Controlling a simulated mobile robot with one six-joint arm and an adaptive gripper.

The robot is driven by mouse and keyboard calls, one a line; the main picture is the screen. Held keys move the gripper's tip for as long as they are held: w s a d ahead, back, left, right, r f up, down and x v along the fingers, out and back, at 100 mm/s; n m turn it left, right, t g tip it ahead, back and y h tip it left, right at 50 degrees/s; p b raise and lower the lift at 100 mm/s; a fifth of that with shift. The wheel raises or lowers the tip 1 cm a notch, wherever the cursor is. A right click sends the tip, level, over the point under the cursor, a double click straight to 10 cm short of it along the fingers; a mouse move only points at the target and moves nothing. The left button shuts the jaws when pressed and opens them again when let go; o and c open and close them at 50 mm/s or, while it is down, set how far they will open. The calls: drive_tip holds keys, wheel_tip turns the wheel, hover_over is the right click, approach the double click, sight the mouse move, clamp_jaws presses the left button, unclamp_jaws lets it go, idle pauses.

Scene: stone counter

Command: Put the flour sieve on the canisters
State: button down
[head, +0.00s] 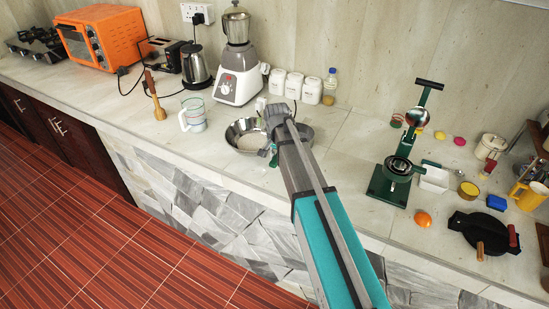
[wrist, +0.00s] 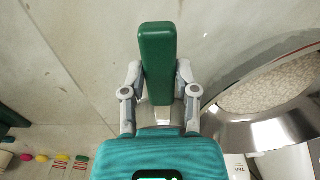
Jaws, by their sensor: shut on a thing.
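My gripper (head: 278,112) is over the counter beside a metal bowl. In the wrist view its two grey fingers (wrist: 160,95) are shut on a green handle, which I take to be the flour sieve's (wrist: 158,55). A little metal shows beyond the handle; the rest is hidden by my gripper's teal body. In the head view a bit of green (head: 274,157) shows under the arm. The white canisters (head: 294,85) stand in a row by the wall, behind my gripper. One labelled TEA (wrist: 272,165) shows at the wrist view's lower right.
A blender (head: 238,80) and a bottle (head: 329,88) flank the canisters. A green stand (head: 385,187) is at right. Counter between is bare.

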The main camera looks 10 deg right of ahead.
drive_tip(key=shift+c, duration=1.8)
unclamp_jaws()
wheel_tip(320, 180, up, 12)
drive_tip(key=p, duration=1.2)
drive_tip(key=shift+s, duration=0.1)
drive_tip(key=s+d+n, duration=0.2)
drive_tip(key=s+n, duration=0.1)
drive_tip(key=s, duration=0.7)
drive_tip(key=s+d+n, duration=0.3)
drive_tip(key=s+n, duration=0.1)
drive_tip(key=s, duration=0.6)
drive_tip(key=shift+s+d, duration=0.15)
drive_tip(key=shift+s, duration=0.15)
